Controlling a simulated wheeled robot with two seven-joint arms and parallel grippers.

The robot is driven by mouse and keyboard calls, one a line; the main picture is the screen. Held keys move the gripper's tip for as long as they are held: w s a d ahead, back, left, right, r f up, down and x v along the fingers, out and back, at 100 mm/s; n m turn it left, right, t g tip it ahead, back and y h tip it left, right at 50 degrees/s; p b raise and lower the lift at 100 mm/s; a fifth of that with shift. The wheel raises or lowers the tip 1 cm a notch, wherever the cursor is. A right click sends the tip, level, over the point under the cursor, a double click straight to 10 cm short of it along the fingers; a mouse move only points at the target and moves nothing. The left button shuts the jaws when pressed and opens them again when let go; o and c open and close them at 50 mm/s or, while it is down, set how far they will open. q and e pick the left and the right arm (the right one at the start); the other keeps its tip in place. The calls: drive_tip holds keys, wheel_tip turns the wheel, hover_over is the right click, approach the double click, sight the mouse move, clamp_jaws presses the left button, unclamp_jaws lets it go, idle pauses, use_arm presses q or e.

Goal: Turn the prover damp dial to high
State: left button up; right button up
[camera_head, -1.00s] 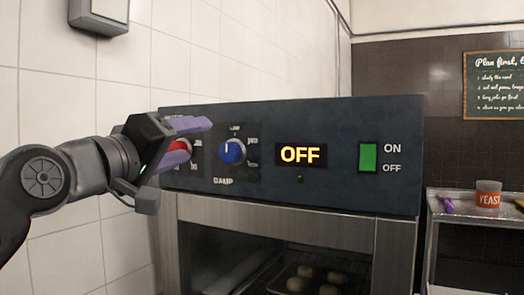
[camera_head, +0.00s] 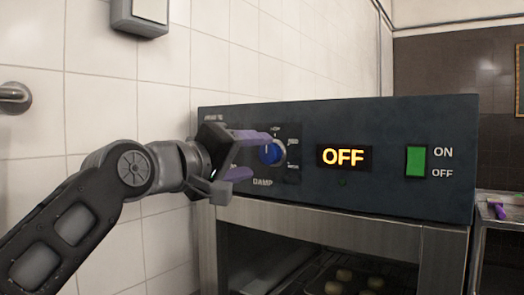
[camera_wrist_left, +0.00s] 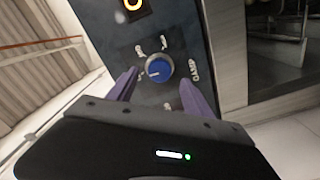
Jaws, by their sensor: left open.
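The blue damp dial (camera_head: 270,153) sits on the dark front panel of the prover (camera_head: 400,178), above the DAMP label. In the left wrist view the blue dial (camera_wrist_left: 159,69) shows whole, with a pale pointer mark and small labels around it. My left gripper (camera_head: 246,154) has purple fingers and is open. In the head view its upper finger overlaps the dial's edge. In the left wrist view its fingers (camera_wrist_left: 157,86) stand either side and a little short of the dial, with nothing between them. Contact with the dial cannot be told. My right gripper is not in view.
An orange OFF display (camera_head: 343,157) and a green ON/OFF switch (camera_head: 415,161) lie to the right on the panel. A tiled wall is close on the left. A metal cart (camera_head: 500,213) stands at the far right.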

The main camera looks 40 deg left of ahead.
sight(267, 154)
use_arm(q)
drive_tip(key=shift+w+p, duration=0.4)
drive_tip(key=shift+w, duration=1.5)
clamp_jaws()
